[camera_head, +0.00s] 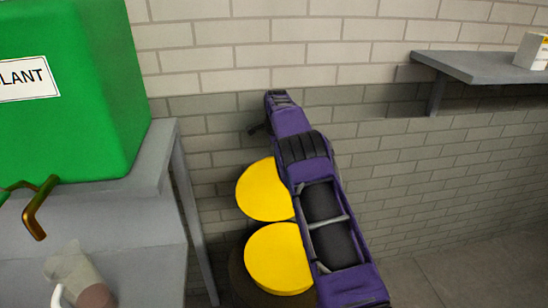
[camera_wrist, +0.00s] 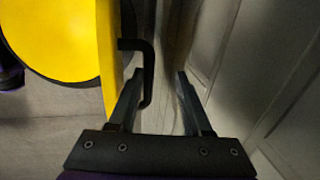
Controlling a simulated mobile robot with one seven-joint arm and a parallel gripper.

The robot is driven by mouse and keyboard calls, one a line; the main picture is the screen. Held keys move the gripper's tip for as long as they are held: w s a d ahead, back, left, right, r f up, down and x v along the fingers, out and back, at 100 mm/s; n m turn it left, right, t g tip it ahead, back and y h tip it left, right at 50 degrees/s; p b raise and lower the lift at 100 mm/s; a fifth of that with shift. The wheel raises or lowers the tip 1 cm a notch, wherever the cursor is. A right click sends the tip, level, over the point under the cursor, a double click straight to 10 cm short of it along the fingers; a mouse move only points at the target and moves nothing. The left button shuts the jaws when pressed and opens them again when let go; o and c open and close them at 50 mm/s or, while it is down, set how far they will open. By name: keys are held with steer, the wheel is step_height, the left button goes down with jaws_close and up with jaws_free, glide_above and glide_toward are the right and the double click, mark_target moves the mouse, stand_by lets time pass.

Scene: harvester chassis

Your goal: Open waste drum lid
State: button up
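The waste drum's yellow lid (camera_head: 265,190) looks raised and tilted up towards the wall in the head view. A second yellow round face (camera_head: 278,258) lies in front of it, on the dark drum (camera_head: 243,285). In the wrist view the lid (camera_wrist: 108,60) shows nearly edge-on, beside the yellow round face with a dark rim (camera_wrist: 62,35). A black bent handle (camera_wrist: 148,70) sticks out from the lid. My gripper (camera_wrist: 159,74) is open. The handle lies between its fingers, close to the left one, and I see no firm grip. My arm hides the gripper in the head view.
A grey table (camera_head: 150,165) with a green box (camera_head: 70,90) stands at the left. A brick wall (camera_head: 220,60) is behind the drum. A grey wall shelf (camera_head: 480,66) with a small white box (camera_head: 532,50) is at the upper right. Floor at the lower right is clear.

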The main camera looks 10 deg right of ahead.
steer(key=s+r, duration=0.3)
steer(key=r, duration=1.4)
steer(key=shift+s, duration=0.15)
